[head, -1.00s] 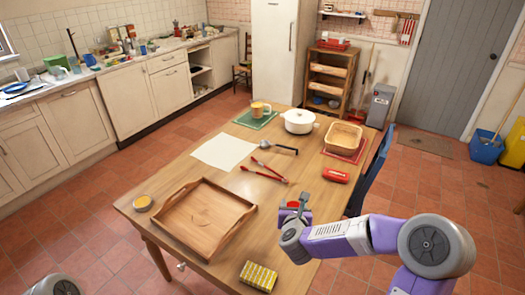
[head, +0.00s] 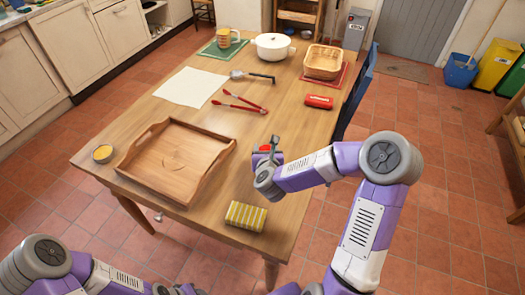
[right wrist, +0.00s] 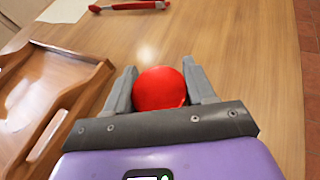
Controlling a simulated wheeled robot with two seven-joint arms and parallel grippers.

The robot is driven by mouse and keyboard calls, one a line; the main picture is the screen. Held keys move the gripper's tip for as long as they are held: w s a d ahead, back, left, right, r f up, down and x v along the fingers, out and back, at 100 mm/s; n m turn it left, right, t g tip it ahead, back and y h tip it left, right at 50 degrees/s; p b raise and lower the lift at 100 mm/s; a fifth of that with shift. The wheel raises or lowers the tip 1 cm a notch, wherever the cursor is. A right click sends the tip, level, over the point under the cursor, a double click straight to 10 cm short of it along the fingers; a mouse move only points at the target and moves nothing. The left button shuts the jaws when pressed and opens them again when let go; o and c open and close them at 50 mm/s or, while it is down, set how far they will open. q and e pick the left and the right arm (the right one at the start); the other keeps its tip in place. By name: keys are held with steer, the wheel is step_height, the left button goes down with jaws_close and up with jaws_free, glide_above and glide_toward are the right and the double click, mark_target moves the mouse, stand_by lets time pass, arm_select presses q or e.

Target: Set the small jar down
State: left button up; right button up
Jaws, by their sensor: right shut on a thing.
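The small jar shows as a round red top (right wrist: 160,88) between the fingers in the right wrist view. In the head view a bit of its red (head: 265,148) shows at the gripper tip. My right gripper (head: 270,152) is shut on it, over the table's right side, to the right of the wooden tray. The jar's lower part is hidden, and I cannot tell whether it touches the table (head: 205,234). My left arm shows at the lower left of the head view, but its gripper is out of view.
The wooden tray (head: 133,161) stands to the left, and a yellow striped box (head: 245,216) lies at the near edge. Red tongs (head: 240,106), a red case (head: 319,102) and a basket (head: 323,62) are farther back. Bare wood lies around the gripper.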

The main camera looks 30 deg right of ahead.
step_height(320, 180, down, 4)
steer(key=shift+f+b, duration=0.2)
steer(key=shift+b, duration=0.7)
steer(key=shift+r, duration=0.15)
steer(key=o, duration=1.2)
steer(key=shift+c, duration=0.2)
